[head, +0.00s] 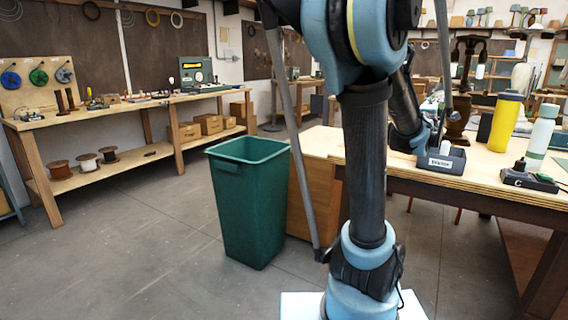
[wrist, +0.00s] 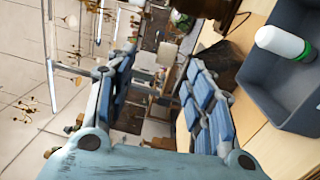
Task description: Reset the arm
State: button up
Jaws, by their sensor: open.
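My gripper (wrist: 160,72) shows in the wrist view with its two blue-padded fingers spread apart and nothing between them. The room appears turned on its side there. In the head view my arm fills the middle of the picture and bends back toward the right-hand workbench (head: 480,182). The fingers cannot be made out there. A dark grey open bin (head: 440,160) with a white label stands near the bench's left edge, close to my wrist. In the wrist view a grey bin (wrist: 262,85) holding a white and green bottle (wrist: 285,43) lies to the right of my fingers.
A yellow tumbler (head: 505,122), a pale green bottle (head: 541,136) and a black device (head: 528,178) stand on the right-hand bench. A green waste bin (head: 246,205) is on the floor. A long workbench (head: 140,108) runs along the left wall. The floor at left is clear.

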jog(key=s+a+f+m+g+y, duration=0.35)
jog(key=s+a+f+m, duration=0.2)
jog(key=a+f, duration=0.45)
jog(key=s+a+f+m+g+y, duration=0.2)
jog(key=s+a+f+m+g, duration=0.3)
jog(key=a+f, duration=0.5)
jog(key=s+a+f+g+y, duration=0.2)
jog(key=s+a+f, duration=0.3)
jog(key=s+a, duration=0.2)
jog(key=s+a+f+g+y, duration=0.3)
jog(key=s+a+f, duration=0.3)
jog(key=s, duration=0.4)
jog(key=shift+a+f+m, duration=0.2)
jog(key=shift+a+m, duration=0.25)
jog(key=shift+a, duration=0.15)
jog(key=shift+w+f, duration=0.2)
jog(key=shift+w, duration=0.2)
